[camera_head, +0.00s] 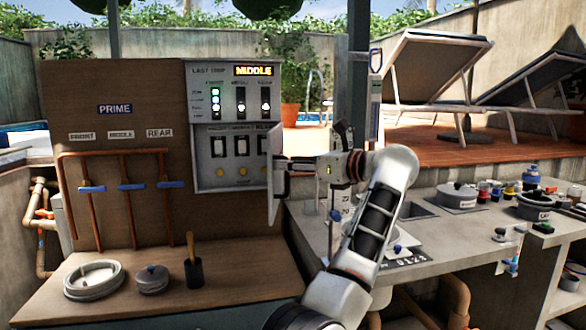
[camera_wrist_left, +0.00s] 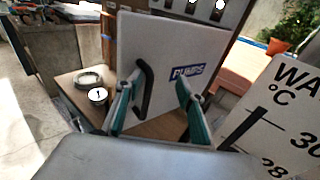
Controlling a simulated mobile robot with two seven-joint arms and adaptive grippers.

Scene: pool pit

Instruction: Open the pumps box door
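The pumps box (camera_head: 230,125) is a grey panel with switches and lights on the brown board in the head view. Its white door (camera_head: 273,175) stands swung out at the box's right edge, seen nearly edge-on. In the left wrist view the door (camera_wrist_left: 175,50) faces me, with a blue PUMPS label and a black handle (camera_wrist_left: 147,90). My left gripper (camera_head: 297,167) is at the door's outer face. Its fingers (camera_wrist_left: 157,105) are spread, with the handle between them, closer to the left finger. Contact cannot be told. My right gripper is not in view.
A thermometer board (camera_wrist_left: 285,115) stands close at right in the wrist view. The stone counter (camera_head: 440,220) at right holds several small items.

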